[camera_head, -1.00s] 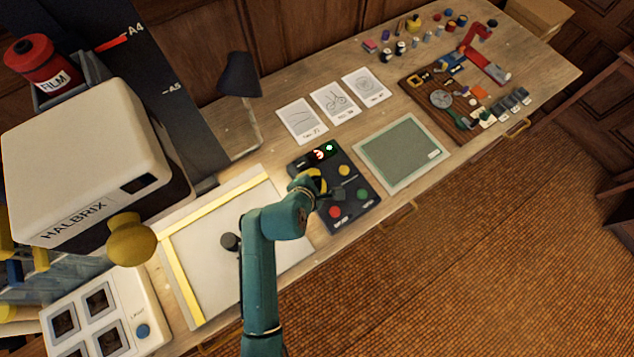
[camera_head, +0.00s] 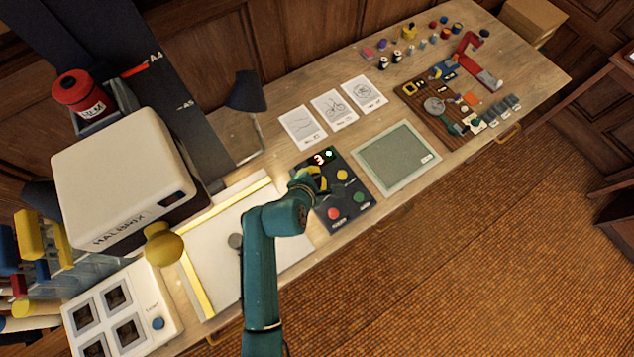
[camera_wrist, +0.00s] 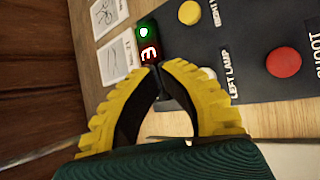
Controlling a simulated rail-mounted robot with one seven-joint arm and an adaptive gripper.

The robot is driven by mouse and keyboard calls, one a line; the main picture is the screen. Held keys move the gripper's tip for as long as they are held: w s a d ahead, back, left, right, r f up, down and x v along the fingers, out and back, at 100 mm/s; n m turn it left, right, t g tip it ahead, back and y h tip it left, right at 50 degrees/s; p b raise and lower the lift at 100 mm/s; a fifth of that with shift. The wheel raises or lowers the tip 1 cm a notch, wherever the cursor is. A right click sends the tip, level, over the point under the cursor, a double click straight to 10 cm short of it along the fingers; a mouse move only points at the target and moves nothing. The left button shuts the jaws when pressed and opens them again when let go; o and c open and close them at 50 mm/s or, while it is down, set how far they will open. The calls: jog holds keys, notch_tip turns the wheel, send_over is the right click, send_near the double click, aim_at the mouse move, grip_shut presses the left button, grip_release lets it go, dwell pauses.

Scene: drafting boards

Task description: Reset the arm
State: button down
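My arm reaches over the drafting bench to a dark control panel (camera_head: 352,208). My gripper (camera_head: 318,180) is above the panel's upper left part. In the wrist view my gripper (camera_wrist: 161,67) has its two yellow fingers arched together, tips meeting or nearly so, with nothing seen held between them. The panel has a red button (camera_wrist: 284,62) marked SHOOT, a yellow button (camera_wrist: 190,13), and a pale button (camera_wrist: 208,73) partly hidden by a finger, near the words LEFT LAMP. A small display (camera_wrist: 149,54) shows a red 3 beside a lit green light (camera_wrist: 144,31).
A green-grey framed mat (camera_head: 396,157) lies right of the panel, and drawing cards (camera_head: 333,108) lie behind it. A white board (camera_head: 215,240) with yellow strips, a HALBRIX housing (camera_head: 125,180) and a yellow knob (camera_head: 163,244) stand left. A tool board (camera_head: 440,105) lies farther right.

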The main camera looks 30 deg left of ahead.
notch_tip(320, 180, up, 2)
jog(key=shift+r+p, duration=0.2)
jog(key=shift+p, duration=0.7)
